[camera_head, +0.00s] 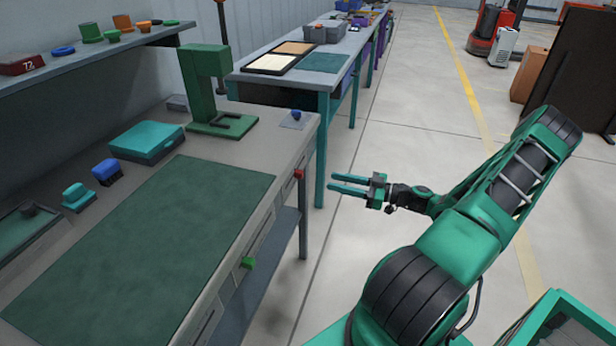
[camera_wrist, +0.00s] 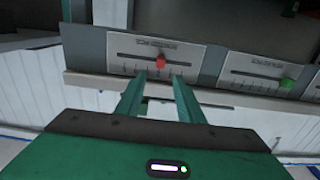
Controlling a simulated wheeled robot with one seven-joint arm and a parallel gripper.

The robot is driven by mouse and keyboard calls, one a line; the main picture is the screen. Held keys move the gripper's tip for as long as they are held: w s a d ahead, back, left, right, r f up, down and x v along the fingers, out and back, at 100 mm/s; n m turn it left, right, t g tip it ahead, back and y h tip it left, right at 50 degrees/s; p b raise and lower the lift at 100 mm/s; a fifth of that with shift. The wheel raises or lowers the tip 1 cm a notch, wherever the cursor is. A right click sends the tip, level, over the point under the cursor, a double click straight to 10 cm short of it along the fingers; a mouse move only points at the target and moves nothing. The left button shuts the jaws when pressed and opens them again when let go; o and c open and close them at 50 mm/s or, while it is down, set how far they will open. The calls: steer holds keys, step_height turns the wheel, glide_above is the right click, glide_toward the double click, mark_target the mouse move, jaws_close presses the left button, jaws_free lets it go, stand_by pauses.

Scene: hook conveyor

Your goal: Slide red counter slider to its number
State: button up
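The red counter slider (camera_wrist: 161,62) sits on a slotted scale plate (camera_wrist: 120,47) on the bench's front edge, near the middle of its slot in the wrist view. The lettering on the plate is too small to read. In the head view the red slider (camera_head: 299,174) is near the bench's right corner. My gripper (camera_head: 331,183) is to the right of it, apart from the bench, fingers pointing at the bench. In the wrist view the two fingers (camera_wrist: 157,78) are parted and empty, with the red slider beyond and between their tips.
A green slider (camera_head: 248,263) sits farther along the same bench edge; it also shows in the wrist view (camera_wrist: 287,83). A green mat (camera_head: 150,250), a teal box (camera_head: 147,143) and a green press-like stand (camera_head: 205,90) are on the bench.

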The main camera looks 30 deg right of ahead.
mark_target(299, 174)
steer(key=x, duration=1)
steer(key=shift+w+a, duration=0.2)
steer(key=shift+w, duration=0.05)
jaws_close()
